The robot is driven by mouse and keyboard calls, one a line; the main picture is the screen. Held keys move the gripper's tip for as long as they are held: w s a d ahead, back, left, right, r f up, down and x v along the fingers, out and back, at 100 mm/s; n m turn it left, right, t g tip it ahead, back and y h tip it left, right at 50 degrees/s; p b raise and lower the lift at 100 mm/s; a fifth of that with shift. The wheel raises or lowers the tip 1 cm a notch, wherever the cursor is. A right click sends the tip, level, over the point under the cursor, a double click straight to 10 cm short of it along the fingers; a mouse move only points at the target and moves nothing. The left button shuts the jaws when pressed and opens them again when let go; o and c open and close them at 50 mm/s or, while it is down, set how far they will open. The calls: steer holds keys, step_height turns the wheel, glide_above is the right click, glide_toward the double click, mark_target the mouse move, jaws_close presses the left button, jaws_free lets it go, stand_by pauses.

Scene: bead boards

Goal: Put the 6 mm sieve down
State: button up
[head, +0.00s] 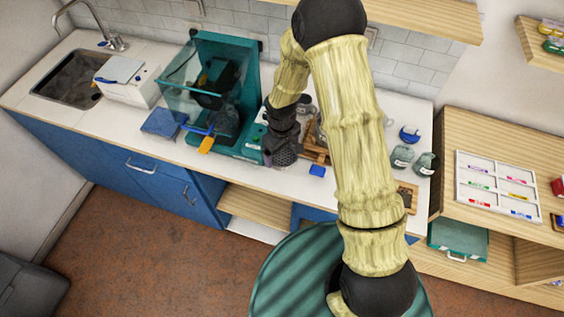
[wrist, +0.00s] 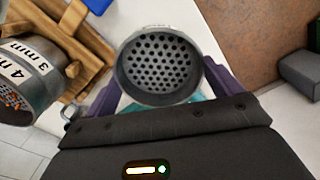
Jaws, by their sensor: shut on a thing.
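The 6 mm sieve, a round grey metal cup with a perforated bottom (wrist: 160,68), is between the purple fingers of my gripper (wrist: 162,88) in the wrist view. The gripper is shut on it. In the head view my gripper (head: 280,148) is over the white counter, right of the teal machine; whether the sieve touches the counter I cannot tell. Left in the wrist view, a sieve stack labelled 3 mm and 4 mm (wrist: 30,75) holds small coloured beads, beside a wooden stand (wrist: 88,45).
The teal machine (head: 225,50) with a clear guard stands close on the left. The wooden stand (head: 318,150) and a blue block (head: 317,171) are just right of the gripper. Glass jars (head: 402,156) stand farther right. The counter's front edge is near.

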mark_target(282, 158)
steer(key=shift+f, duration=1.4)
steer(key=shift+f+p, duration=0.1)
steer(key=shift+p, duration=0.2)
steer(key=shift+f+p, duration=0.65)
steer(key=shift+f, duration=1.35)
steer(key=shift+f, duration=0.15)
steer(key=o, duration=0.8)
steer(key=shift+r+b, duration=1.95)
steer(key=shift+r, duration=4.25)
